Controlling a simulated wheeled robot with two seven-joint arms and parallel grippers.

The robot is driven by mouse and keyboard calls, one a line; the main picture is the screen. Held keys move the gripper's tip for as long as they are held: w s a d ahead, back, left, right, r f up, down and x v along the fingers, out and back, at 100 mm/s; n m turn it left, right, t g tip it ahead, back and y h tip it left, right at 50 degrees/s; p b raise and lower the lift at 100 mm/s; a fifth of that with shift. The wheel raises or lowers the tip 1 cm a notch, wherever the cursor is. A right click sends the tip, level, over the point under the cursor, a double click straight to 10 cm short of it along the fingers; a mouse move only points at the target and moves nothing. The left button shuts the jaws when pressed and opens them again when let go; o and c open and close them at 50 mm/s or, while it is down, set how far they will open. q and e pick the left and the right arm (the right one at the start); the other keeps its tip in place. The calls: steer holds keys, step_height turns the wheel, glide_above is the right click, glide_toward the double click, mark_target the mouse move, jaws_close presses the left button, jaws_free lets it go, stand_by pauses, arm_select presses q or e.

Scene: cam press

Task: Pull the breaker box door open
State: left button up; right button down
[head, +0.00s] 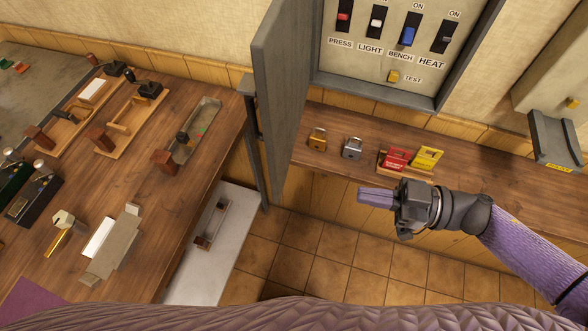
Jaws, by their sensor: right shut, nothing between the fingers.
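The breaker box (380,98) is on the wall at the top. Its grey door (277,90) stands swung out at the left side of the box, so the panel inside shows. Labelled switches for press, light, bench and heat and a yellow test button (393,77) are visible on it. My right gripper (362,197) is shut and empty, in front of the shelf below the box, pointing left. It is to the right of the door and apart from it. My left gripper is not in view.
A wooden shelf (470,182) below the box holds a brass padlock (317,139), a grey padlock (352,148) and red and yellow tags (396,158). A grey holder (553,140) is at the right. The workbench (140,180) at left carries several tools. Tiled floor lies between.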

mark_target(280, 180)
steer(key=a, duration=0.3)
steer(key=w+a+p, duration=0.1)
steer(key=a, duration=0.3)
steer(key=w+a, duration=0.1)
steer(key=a, duration=0.3)
steer(key=shift+w+a+p, duration=0.15)
steer(key=shift+p, duration=0.15)
steer(key=shift+a, duration=0.35)
steer(key=shift+w+a+r+t, duration=0.1)
steer(key=shift+a+t, duration=0.1)
steer(key=shift+t, duration=0.1)
steer(key=w+a+m+t+h+p, duration=0.1)
steer(key=a+m+t+p, duration=0.1)
steer(key=a, duration=0.4)
steer(key=shift+w+a+m+t, duration=0.35)
steer(key=shift+m+t, duration=0.15)
steer(key=shift+t, duration=0.4)
steer(key=shift+s, duration=0.1)
